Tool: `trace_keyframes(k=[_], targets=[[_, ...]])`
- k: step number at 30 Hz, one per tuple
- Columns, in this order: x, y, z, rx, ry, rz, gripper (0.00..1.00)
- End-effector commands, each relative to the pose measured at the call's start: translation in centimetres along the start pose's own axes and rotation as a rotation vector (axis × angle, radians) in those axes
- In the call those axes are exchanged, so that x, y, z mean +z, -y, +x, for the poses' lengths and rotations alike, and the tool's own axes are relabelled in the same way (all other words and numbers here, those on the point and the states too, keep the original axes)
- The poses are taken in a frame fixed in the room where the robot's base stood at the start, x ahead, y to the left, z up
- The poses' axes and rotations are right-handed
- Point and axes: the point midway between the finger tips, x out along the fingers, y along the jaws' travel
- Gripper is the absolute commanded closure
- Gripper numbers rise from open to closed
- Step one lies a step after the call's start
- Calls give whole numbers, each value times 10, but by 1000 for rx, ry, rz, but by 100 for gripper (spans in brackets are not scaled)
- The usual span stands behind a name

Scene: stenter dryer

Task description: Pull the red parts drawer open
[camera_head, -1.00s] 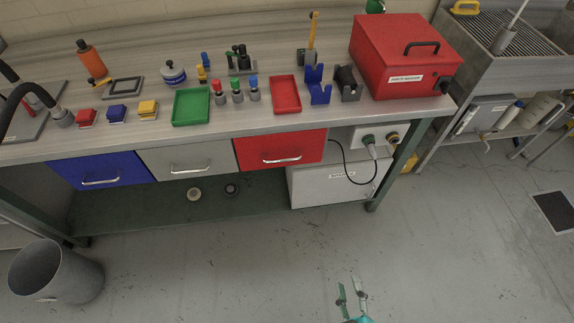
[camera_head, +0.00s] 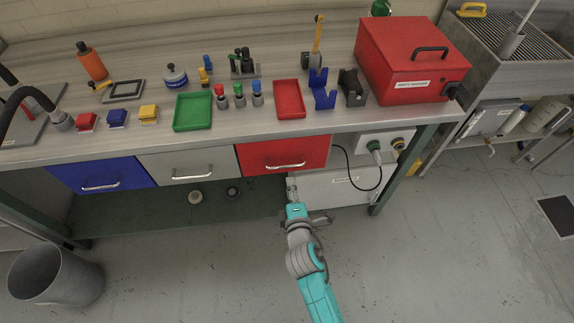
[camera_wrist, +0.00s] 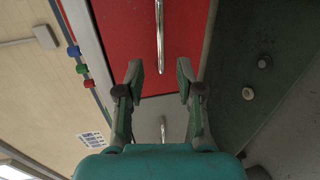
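The red parts drawer (camera_head: 258,154) is under the bench at the right end of the drawer row. Its front looks level with the other drawers, so it appears shut. A silver bar handle (camera_head: 285,165) runs across its front. My gripper (camera_head: 292,184) is just below the handle in the head view. In the wrist view my gripper (camera_wrist: 159,72) is open and empty, with its fingers on either side of the line of the handle (camera_wrist: 159,35). The red drawer front (camera_wrist: 120,45) fills the upper middle there. I cannot tell whether the fingers touch the handle.
A grey drawer (camera_head: 195,160) and a blue drawer (camera_head: 95,172) sit to the left. A socket box with a hanging black cable (camera_head: 375,175) and a white cabinet (camera_head: 345,190) are close on the right. A grey bin (camera_head: 58,275) stands on the floor at left.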

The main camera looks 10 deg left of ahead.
Motion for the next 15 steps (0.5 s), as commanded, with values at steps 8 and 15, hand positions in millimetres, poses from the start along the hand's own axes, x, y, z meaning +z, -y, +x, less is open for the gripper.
trace_keyframes(k=[8, 15], targets=[[0, -1, 41, 1, 0, 2, 63], [1, -1, 79, 1, 0, 3, 63]])
